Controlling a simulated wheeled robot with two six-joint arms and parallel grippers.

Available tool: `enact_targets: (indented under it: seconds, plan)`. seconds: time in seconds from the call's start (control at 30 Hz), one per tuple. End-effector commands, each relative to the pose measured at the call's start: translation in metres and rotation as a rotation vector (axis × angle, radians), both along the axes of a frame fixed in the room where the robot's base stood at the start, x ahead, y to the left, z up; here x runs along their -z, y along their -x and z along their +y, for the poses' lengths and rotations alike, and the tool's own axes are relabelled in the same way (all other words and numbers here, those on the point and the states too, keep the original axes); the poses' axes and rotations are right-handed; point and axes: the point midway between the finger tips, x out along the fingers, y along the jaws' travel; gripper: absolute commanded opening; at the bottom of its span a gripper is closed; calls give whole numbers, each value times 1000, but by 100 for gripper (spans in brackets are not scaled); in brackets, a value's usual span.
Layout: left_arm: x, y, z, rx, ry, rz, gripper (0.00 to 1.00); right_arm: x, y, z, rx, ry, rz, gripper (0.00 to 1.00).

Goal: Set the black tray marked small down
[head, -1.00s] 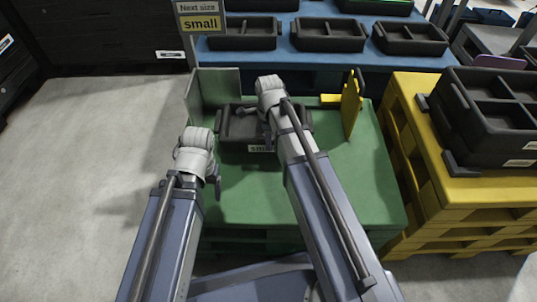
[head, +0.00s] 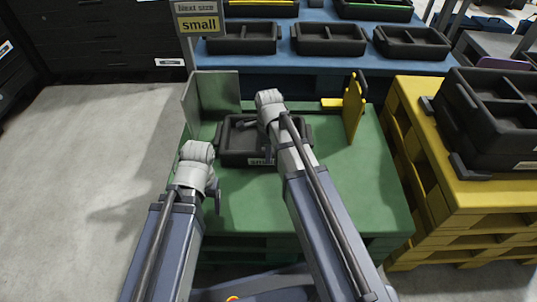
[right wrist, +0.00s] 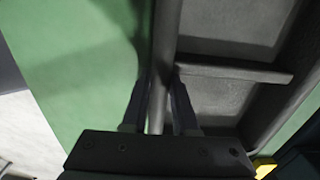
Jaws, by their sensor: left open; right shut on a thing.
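The black tray marked small (head: 235,140) is over the back part of the green pallet top (head: 310,200), its label facing me. Whether it touches the surface or hangs just above it, I cannot tell. My right gripper (head: 267,147) is shut on the tray's rim; in the right wrist view its fingers (right wrist: 160,108) straddle the tray's wall (right wrist: 166,55), with the tray's divided inside to the right. My left gripper (head: 214,192) is open and empty, in front of the tray's left side and apart from it. My right arm hides part of the tray's right side.
A grey upright panel (head: 215,95) stands at the green top's back left, a yellow bracket (head: 354,108) at its back right. A sign reading small (head: 199,24) stands behind. Black trays line the blue table (head: 290,64); more are stacked on the yellow pallet (head: 440,180).

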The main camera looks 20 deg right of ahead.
Motion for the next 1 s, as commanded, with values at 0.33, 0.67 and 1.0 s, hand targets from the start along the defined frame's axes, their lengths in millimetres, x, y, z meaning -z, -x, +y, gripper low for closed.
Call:
enact_targets:
  seconds: [0.33,0.67,1.0]
  plan:
    - [2,0,0,0,0,0,76,2,0,0,0,0,0,57]
    - [0,0,0,0,0,0,76,0,0,0,0,0,0,57]
    - [-29,0,1,-5,-4,0,76,-29,0,0,0,0,0,57]
